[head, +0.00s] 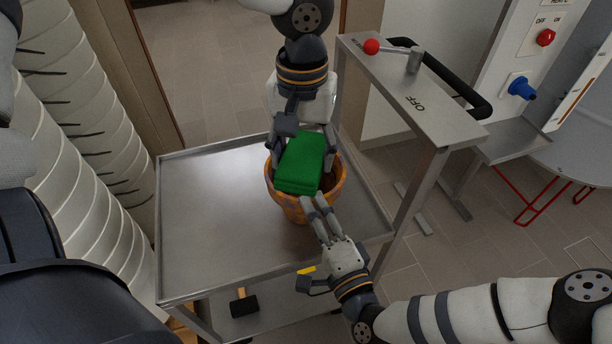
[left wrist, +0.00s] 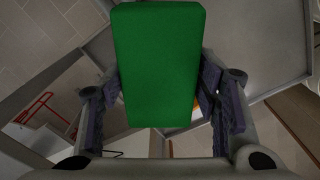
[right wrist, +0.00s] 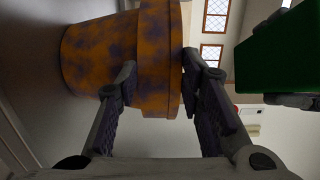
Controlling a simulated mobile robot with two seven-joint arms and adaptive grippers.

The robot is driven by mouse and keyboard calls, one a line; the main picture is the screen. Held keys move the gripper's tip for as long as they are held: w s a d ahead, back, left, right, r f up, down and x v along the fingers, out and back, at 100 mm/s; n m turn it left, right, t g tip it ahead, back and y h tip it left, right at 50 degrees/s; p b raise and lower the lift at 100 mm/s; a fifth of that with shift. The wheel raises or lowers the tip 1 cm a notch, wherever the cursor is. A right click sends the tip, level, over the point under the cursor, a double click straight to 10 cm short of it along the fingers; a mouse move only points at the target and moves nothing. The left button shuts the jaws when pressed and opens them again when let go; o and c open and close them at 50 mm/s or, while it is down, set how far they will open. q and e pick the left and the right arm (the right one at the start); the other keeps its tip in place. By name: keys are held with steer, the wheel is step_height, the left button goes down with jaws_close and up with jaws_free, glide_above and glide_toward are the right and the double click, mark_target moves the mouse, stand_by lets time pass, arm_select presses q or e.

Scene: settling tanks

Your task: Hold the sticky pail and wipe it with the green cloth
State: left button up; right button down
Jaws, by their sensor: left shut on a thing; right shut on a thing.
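The orange pail (head: 292,207) with dark smudges stands on the metal cart, near its right side. It also shows in the right wrist view (right wrist: 110,60). My right gripper (head: 313,203) is shut on the pail's near wall and rim. The folded green cloth (head: 302,162) is in my left gripper (head: 303,158), which is shut on it. The cloth is over the pail's opening and hides much of the inside. In the left wrist view the cloth (left wrist: 158,65) sits between the fingers. I cannot tell whether the cloth touches the pail.
The cart top (head: 205,215) is clear left of the pail and has a raised rim. A hammer-like tool (head: 243,303) lies below. A metal stand with a red-knobbed lever (head: 371,47) rises at the right. White ribbed columns (head: 90,150) stand at the left.

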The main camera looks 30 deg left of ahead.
mark_target(285, 148)
arm_select(q)
steer(key=n, duration=0.2)
steer(key=a+n, duration=0.1)
steer(key=n, duration=0.3)
steer(key=shift+s+a+f, duration=0.1)
steer(key=shift+a+f, duration=0.15)
steer(key=shift+f, duration=0.05)
steer(key=n, duration=0.4)
steer(key=shift+s+a+f, duration=0.1)
steer(key=shift+a+f, duration=0.1)
steer(key=shift+a, duration=0.2)
steer(key=n, duration=0.3)
steer(key=shift+s+a+f+n, duration=0.1)
steer(key=shift+a+f+n, duration=0.05)
steer(key=shift+a+n, duration=0.25)
steer(key=n, duration=0.3)
steer(key=a+n, duration=0.1)
steer(key=n, duration=0.3)
steer(key=a+f+n, duration=0.1)
steer(key=n, duration=0.3)
steer(key=shift+s+f, duration=0.1)
steer(key=shift+s, duration=0.2)
steer(key=shift+f+n, duration=0.2)
steer(key=shift+n, duration=0.1)
steer(key=shift+f, duration=2.25)
steer(key=shift+f, duration=0.5)
steer(key=shift+a, duration=0.15)
